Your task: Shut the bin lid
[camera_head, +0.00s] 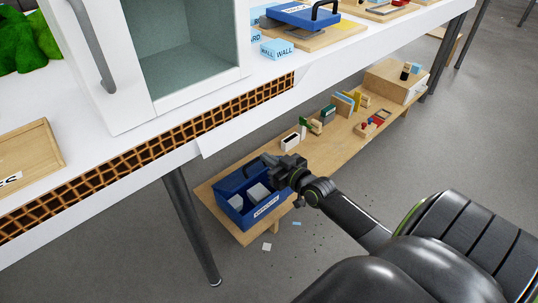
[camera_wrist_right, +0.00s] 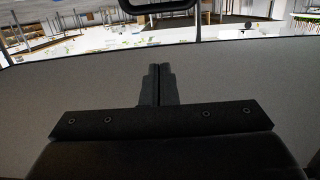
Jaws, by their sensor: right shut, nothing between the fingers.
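A blue bin (camera_head: 234,187) with a pale label on its front stands on the low wooden shelf and holds white pieces. Its top looks open in the head view; the lid is hard to tell apart behind my gripper. My right gripper (camera_head: 272,167) is at the bin's back right edge, over or beside it; I cannot tell whether it touches. In the right wrist view its fingers (camera_wrist_right: 157,85) are shut with nothing between them. A black handle-like bar (camera_wrist_right: 157,7) shows at the top of that view. My left gripper is out of view.
The white table (camera_head: 150,140) overhangs the shelf, with its leg (camera_head: 193,230) left of the bin. Small boxes and items (camera_head: 345,103) stand along the wooden shelf (camera_head: 338,142) to the right. Scraps (camera_head: 267,246) lie on the floor.

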